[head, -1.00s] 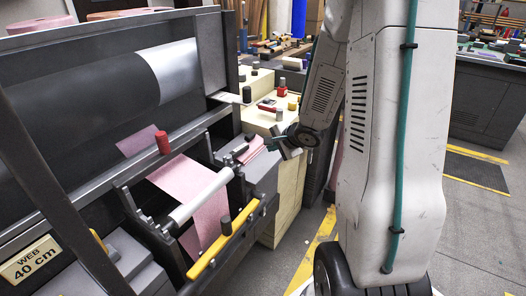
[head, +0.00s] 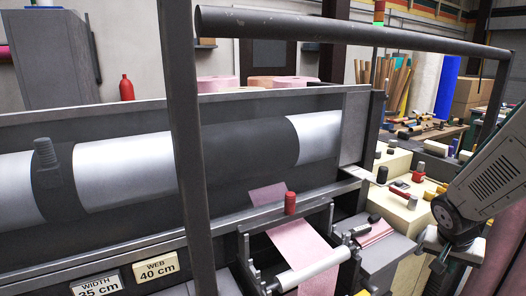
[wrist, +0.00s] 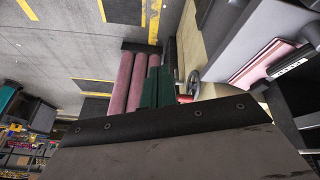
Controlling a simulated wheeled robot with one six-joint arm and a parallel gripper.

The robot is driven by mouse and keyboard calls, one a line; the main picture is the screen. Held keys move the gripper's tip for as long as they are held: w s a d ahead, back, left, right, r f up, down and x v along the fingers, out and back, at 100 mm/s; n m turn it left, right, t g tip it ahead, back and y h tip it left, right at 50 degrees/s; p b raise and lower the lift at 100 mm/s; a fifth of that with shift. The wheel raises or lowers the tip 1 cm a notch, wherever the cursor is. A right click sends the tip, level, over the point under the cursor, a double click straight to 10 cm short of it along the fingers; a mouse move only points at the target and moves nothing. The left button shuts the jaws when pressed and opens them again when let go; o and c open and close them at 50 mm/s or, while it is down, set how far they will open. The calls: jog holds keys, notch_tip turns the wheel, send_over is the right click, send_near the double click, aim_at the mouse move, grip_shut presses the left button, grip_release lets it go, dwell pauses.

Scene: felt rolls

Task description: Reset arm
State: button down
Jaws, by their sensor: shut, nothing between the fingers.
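My arm comes in at the right edge of the head view, with a light grey link and a round dark joint. My gripper (head: 438,264) hangs below that joint, small and partly cut up by the link. It is shut and holds nothing. It is beside the front of the cream bench (head: 398,212), to the right of the machine's pink web (head: 305,262); whether it touches anything I cannot tell. In the wrist view a wide dark plate fills the foreground, and I cannot make out the fingertips.
A dark bar frame (head: 350,28) crosses close in front of the machine. A red knob (head: 291,203) stands by the web. Grey floor (wrist: 50,45) with yellow lines looks open.

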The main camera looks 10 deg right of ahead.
jog(key=s+a+r+n+y, duration=0.2)
jog(key=s+a+r+n, duration=0.2)
jog(key=s+a+r, duration=0.3)
jog(key=s+a+r+n+y, duration=0.2)
jog(key=s+a+r+n, duration=0.3)
jog(key=a, duration=1.1)
notch_tip(320, 180, up, 3)
jog(key=shift+s+a+f+n, duration=0.1)
jog(key=shift+s+a+n, duration=0.15)
jog(key=shift+s, duration=0.95)
